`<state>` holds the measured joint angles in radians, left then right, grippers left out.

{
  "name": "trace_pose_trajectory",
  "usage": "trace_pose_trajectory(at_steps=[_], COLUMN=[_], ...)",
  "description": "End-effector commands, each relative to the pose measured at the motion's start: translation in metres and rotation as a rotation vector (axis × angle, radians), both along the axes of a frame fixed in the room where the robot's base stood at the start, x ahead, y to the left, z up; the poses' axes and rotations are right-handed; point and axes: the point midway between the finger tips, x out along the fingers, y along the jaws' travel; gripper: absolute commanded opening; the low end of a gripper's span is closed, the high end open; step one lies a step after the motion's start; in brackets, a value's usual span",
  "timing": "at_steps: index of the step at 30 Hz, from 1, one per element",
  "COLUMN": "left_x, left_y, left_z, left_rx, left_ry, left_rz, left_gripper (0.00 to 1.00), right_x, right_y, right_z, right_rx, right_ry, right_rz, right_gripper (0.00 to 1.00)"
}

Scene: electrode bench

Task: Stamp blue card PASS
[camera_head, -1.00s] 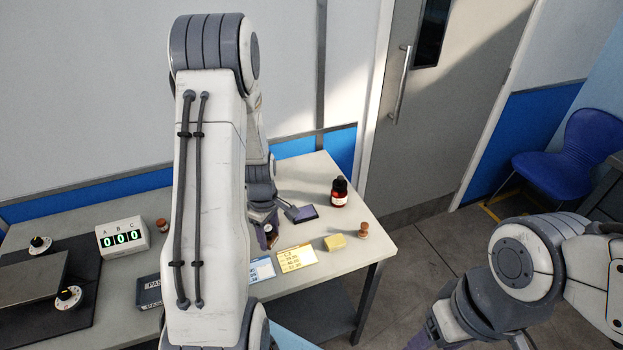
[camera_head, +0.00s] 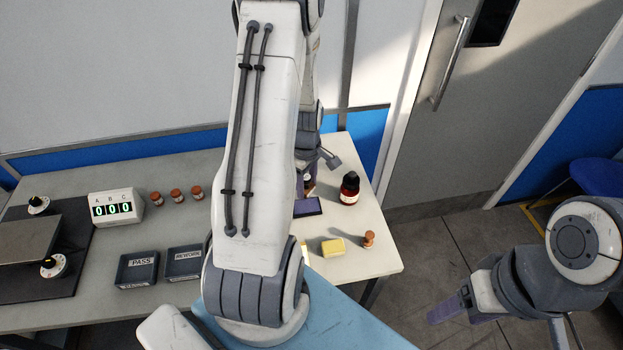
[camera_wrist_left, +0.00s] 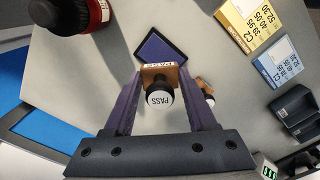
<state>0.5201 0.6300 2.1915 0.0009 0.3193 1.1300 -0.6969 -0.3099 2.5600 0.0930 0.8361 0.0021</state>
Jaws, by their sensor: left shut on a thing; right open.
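My left gripper (camera_wrist_left: 158,105) is shut on the PASS stamp (camera_wrist_left: 159,93), which has a white round top, a dark handle and a wooden base. In the left wrist view the stamp overlaps the near edge of the purple ink pad (camera_wrist_left: 157,48); I cannot tell whether they touch. The pad also shows in the head view (camera_head: 307,206), beside my left gripper (camera_head: 311,183). My right gripper (camera_head: 447,311) is open and empty, off the table.
The PASS tray (camera_head: 138,270), REWORK tray (camera_head: 184,263) and counter box (camera_head: 115,206) are left.

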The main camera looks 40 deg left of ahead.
Motion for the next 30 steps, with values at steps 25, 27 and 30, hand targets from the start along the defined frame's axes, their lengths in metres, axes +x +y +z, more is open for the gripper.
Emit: trace_pose_trajectory(at_steps=[25, 27, 30], left_x=[0.001, 0.001, 0.001], left_y=[-0.001, -0.001, -0.001], left_z=[-0.058, -0.058, -0.058], left_rx=[0.0, 0.0, 0.0], left_ry=[0.0, 0.0, 0.0], left_rz=[-0.002, -0.002, -0.002], left_gripper=[0.21, 0.21, 0.21], right_x=[0.0, 0.0, 0.0], right_y=[0.0, 0.0, 0.0], right_z=[-0.052, -0.051, -0.051], right_rx=[0.0, 0.0, 0.0], right_ry=[0.0, 0.0, 0.0], right_rz=[0.003, 0.003, 0.003], right_gripper=[0.65, 0.65, 0.65])
